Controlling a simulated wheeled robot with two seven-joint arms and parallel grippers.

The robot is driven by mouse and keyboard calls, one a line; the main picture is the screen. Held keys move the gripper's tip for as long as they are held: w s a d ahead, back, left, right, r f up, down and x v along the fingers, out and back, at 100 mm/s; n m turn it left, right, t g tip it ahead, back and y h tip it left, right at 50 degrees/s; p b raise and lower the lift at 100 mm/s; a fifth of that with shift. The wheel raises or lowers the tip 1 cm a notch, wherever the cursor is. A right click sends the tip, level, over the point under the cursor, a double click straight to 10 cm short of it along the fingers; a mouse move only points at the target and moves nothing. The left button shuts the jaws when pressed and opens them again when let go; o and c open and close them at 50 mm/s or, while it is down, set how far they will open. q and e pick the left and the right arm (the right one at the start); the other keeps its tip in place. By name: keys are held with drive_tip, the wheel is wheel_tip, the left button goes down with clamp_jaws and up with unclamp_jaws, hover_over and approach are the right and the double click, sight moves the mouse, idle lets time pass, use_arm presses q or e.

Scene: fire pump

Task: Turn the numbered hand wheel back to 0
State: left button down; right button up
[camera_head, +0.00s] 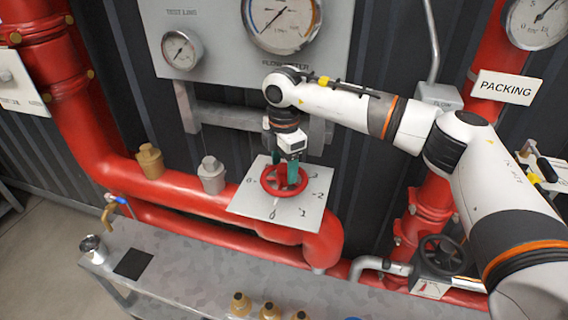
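The red hand wheel (270,189) sits on a pale square plate (248,204) in front of the thick red pipe. Small digits are marked around the wheel on the plate; a 0 seems to be at the near edge, with 1, 2 and 3 running up the right side. No pointer on the wheel can be made out. My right gripper (284,178) points down at the wheel, its green fingers at the wheel's middle, within the rim. Whether they press on any part of it is not clear. My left gripper is not in view.
A panel with gauges (182,50) is behind my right arm. Brass (150,160) and grey (211,175) fittings stand on the pipe left of the plate. A grey bench (190,268) in front holds a metal cup (93,249) and several brass pieces. A black hand wheel (441,255) is at right.

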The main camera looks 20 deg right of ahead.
sight(284, 168)
drive_tip(key=shift+r+p, duration=1.85)
drive_tip(key=shift+r, duration=1.65)
